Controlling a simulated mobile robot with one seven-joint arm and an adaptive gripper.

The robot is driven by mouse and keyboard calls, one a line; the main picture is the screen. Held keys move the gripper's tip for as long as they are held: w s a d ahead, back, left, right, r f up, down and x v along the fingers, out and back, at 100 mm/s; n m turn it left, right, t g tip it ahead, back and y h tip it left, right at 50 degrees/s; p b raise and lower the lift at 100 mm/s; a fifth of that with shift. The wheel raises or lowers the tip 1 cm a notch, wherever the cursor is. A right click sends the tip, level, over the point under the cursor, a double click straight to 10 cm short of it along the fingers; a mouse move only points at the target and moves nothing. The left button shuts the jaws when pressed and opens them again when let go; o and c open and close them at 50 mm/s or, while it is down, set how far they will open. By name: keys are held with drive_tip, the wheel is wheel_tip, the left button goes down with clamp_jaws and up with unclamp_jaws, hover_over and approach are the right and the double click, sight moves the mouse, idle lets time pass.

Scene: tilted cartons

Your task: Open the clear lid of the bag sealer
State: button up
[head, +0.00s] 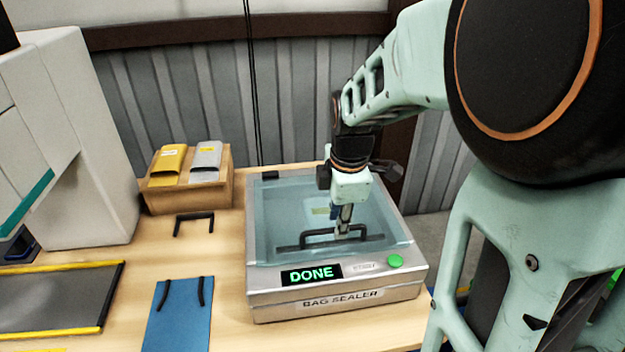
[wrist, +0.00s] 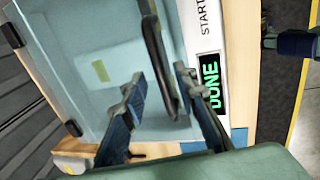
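The bag sealer (head: 335,300) stands on the table with its clear lid (head: 283,215) lying down over the top. A black bar handle (head: 318,231) sits near the front of the lid. My gripper (head: 343,230) points down at the right part of the handle. In the wrist view, my gripper (wrist: 160,82) is open, with its two blue-black fingers apart. The handle (wrist: 153,45) passes between the fingers, with visible gaps to them. The green DONE display (wrist: 210,87) is beside the right finger.
A green button (head: 395,261) is on the sealer's front panel. A wooden box (head: 187,200) with yellow and grey packets stands behind left. A small black handle (head: 194,220), a blue board (head: 178,320) and a dark tray (head: 60,300) with yellow edges lie to the left.

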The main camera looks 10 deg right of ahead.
drive_tip(key=shift+w+f, duration=0.1)
drive_tip(key=shift+f, duration=0.55)
clamp_jaws()
